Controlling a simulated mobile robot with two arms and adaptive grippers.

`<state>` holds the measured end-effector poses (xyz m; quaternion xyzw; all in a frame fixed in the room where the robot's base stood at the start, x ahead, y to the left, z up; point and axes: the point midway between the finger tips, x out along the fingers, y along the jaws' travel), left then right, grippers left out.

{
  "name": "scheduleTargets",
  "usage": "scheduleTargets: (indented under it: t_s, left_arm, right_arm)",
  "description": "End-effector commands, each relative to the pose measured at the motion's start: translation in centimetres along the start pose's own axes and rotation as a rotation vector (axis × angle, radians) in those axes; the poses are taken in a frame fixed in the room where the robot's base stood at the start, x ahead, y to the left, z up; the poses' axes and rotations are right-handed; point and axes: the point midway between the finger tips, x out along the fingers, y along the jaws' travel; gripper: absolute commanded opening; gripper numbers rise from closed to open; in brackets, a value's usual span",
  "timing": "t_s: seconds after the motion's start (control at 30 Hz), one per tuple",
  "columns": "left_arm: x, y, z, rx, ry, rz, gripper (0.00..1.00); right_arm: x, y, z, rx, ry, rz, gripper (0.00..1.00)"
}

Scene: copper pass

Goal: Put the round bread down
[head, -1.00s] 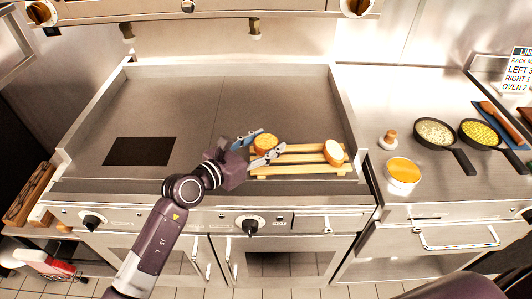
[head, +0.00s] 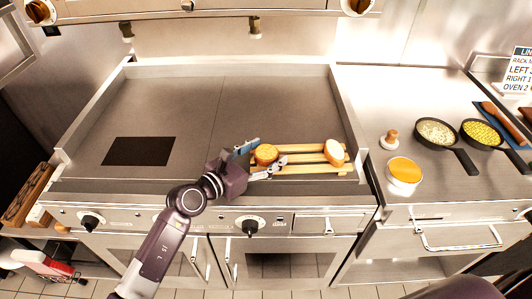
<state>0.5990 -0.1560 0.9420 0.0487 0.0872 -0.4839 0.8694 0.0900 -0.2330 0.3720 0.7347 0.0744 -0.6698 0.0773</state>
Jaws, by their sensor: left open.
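A round bread (head: 266,154) with an orange-brown top rests at the left end of a slatted wooden rack (head: 300,169) on the griddle. A second, paler bread piece (head: 334,152) sits on the rack's right end. My left gripper (head: 262,160) is open at the left side of the round bread, with one finger behind it and one in front. Whether the fingers touch the bread I cannot tell. My right gripper is not in view.
The griddle (head: 240,110) is mostly bare, with a dark square patch (head: 138,151) at left. On the right counter stand an orange-topped container (head: 404,172), a small wooden-knobbed object (head: 390,139) and two filled pans (head: 437,133). Raised walls edge the griddle.

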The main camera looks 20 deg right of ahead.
Motion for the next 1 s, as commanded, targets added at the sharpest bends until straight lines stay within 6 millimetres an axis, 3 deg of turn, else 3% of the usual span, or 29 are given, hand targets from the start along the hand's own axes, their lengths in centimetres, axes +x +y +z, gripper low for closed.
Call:
scheduleTargets:
  t_s: [0.27, 0.7, 1.0]
  left_arm:
    - [-1.1, 0.1, 0.2, 0.000, 0.001, 0.002, 0.64]
    - [-9.4, 0.0, 0.1, 0.001, 0.001, 0.000, 0.64]
    - [-12.0, 0.0, 0.2, -0.001, 0.001, 0.000, 0.64]
  right_arm:
    - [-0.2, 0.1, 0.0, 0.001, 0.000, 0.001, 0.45]
    - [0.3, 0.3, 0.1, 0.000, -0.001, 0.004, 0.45]
    - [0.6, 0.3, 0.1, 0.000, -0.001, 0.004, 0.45]
